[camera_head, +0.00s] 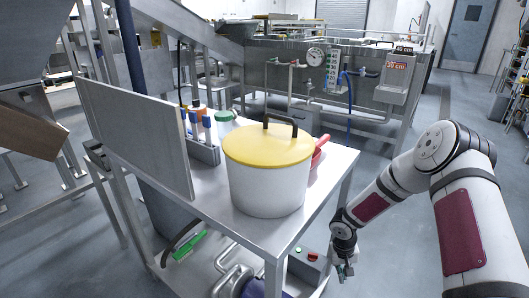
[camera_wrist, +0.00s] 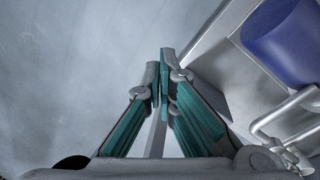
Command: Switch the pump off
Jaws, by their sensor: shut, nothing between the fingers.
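A dark grey switch box (camera_head: 304,270) with a green button (camera_head: 299,250) and a red button (camera_head: 313,257) sits on the lower shelf of the steel table. The pump (camera_head: 232,281), with metal pipes and a blue motor (camera_head: 256,291), is to its left. The blue motor (camera_wrist: 285,42) also shows at upper right in the wrist view. My gripper (camera_head: 346,275) is just right of the box and the front table leg, low down, apart from the buttons. Its fingers (camera_wrist: 165,58) are shut and empty, over floor in the wrist view. The buttons are not recognisable there.
A white pot with a yellow lid (camera_head: 268,150) and a red-handled item (camera_head: 319,155) stand on the tabletop (camera_head: 335,165). The table leg (camera_head: 274,275) stands left of the box. A tank with a gauge (camera_head: 316,57) is behind.

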